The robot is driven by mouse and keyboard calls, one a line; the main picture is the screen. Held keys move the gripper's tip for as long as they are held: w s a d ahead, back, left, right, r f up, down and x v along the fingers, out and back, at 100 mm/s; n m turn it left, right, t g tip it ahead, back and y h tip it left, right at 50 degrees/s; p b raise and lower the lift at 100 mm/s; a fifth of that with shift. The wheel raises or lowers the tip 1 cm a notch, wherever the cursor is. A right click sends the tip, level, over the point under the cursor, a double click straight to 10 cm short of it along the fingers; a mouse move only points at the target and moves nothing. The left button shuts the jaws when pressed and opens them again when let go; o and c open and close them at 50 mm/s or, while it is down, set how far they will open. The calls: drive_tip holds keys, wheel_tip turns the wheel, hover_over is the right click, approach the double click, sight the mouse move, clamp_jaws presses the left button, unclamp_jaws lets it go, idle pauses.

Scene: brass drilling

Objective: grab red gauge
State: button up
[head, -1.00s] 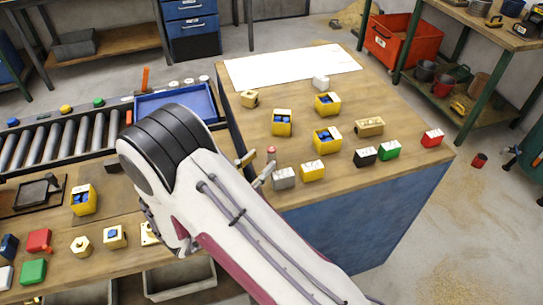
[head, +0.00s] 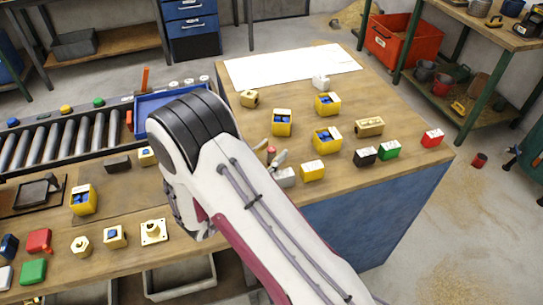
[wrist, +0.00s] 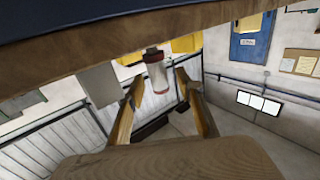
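The red gauge is a small upright cylinder whose red top (head: 271,151) shows near the left edge of the right table in the head view. In the wrist view the gauge (wrist: 157,73) has a pale grey body with red bands and appears between my fingers, towards their tips. My gripper (head: 267,154) is open, with one finger on each side of the gauge. It also shows in the wrist view (wrist: 159,83). Gaps are visible beside the gauge, so I see no grip on it. Its lower part is hidden in the head view.
A grey block (head: 285,177) and a yellow block (head: 313,171) stand close to the right of the gauge. Black (head: 365,157), green (head: 389,150) and red (head: 432,138) blocks lie farther right. A blue tray (head: 165,103) is behind my arm. The table's back holds a white sheet (head: 290,68).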

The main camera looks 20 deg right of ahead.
drive_tip(key=shift+w+d, duration=0.25)
drive_tip(key=shift+d, duration=0.1)
idle(0.3)
clamp_jaws()
